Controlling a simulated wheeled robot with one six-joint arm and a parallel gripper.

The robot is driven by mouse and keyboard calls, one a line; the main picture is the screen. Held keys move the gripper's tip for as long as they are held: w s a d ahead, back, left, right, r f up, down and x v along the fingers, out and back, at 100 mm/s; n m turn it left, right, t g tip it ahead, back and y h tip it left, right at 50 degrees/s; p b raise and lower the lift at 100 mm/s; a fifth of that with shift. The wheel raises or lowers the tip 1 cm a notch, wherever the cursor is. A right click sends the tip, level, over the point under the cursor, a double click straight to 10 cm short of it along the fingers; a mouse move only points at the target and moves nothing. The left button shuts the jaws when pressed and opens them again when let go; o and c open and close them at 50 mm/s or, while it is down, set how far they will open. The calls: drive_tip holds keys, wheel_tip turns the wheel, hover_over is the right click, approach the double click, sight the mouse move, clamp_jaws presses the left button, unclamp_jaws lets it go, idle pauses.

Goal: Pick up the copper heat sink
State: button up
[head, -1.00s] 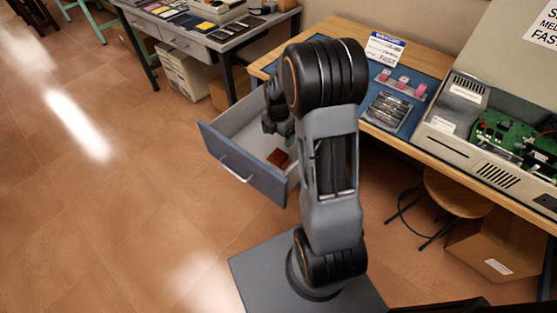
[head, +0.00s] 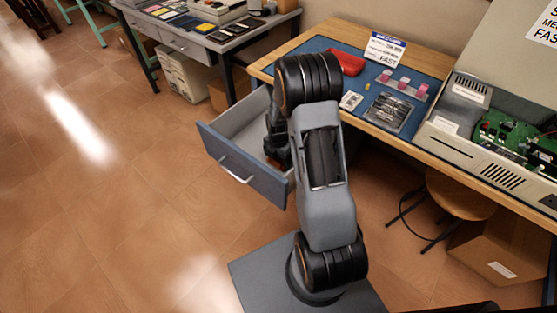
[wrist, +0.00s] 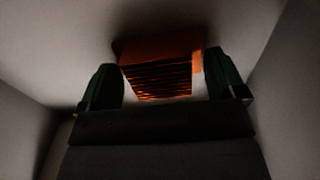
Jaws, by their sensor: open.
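The copper heat sink (wrist: 158,52), an orange-brown finned block, lies on the pale floor of the open drawer (head: 240,168). In the wrist view my gripper (wrist: 163,80) is open, with one dark green fingertip at the left and one at the right of the finned end. The block's near end is between the tips, and a gap shows at the left; contact at the right cannot be told. In the head view my arm hides most of the gripper and the heat sink inside the drawer.
The drawer's walls stand close around my gripper. The workbench (head: 265,66) above holds a red case (head: 346,62), a sign (head: 385,47), a tray of metal parts (head: 388,112) and an opened device (head: 470,120). The floor left of the drawer is clear.

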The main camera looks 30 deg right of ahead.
drive_tip(key=shift+f, duration=0.15)
drive_tip(key=c, duration=0.8)
